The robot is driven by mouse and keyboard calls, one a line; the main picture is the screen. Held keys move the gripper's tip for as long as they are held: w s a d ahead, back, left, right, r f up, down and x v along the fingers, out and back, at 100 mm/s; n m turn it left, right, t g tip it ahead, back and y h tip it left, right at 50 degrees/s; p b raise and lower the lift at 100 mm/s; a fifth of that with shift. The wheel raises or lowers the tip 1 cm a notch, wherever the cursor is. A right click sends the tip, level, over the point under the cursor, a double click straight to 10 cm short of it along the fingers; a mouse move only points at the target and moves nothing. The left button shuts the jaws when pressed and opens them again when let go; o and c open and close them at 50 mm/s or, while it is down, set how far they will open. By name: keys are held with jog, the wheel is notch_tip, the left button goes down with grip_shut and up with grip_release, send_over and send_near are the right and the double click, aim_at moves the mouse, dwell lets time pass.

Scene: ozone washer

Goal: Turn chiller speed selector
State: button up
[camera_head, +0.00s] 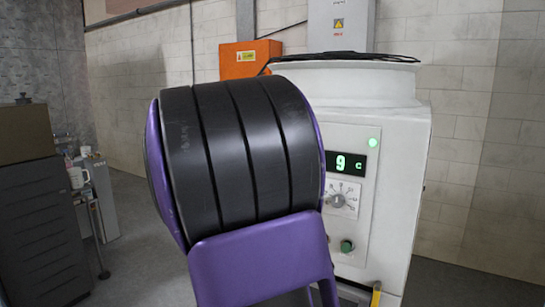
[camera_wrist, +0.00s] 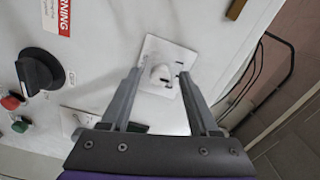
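The white chiller cabinet (camera_head: 400,170) stands right of centre in the head view. Its front panel has a lit display (camera_head: 346,164) reading 9 C and a grey selector knob (camera_head: 338,201) on a marked plate. In the wrist view, a pale knob (camera_wrist: 161,74) sits on a white square plate (camera_wrist: 180,55); I cannot tell for sure whether it is the same selector. My gripper (camera_wrist: 159,76) is open, its two fingers on either side of this knob, with gaps showing. Its marks are too small to read. My gripper's fingers are hidden in the head view.
A black knob (camera_wrist: 38,72), a red button (camera_wrist: 11,102) and a green button (camera_wrist: 20,125) lie left of the fingers. Dark cables (camera_wrist: 262,85) run at the right. An orange box (camera_head: 248,59) hangs on the wall behind. Grey floor (camera_head: 135,255) is open at the left.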

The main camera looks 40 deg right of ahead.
jog(key=p+v, duration=0.1)
jog(key=v, duration=1.6)
jog(key=shift+a, duration=0.2)
jog(key=shift+s, duration=0.1)
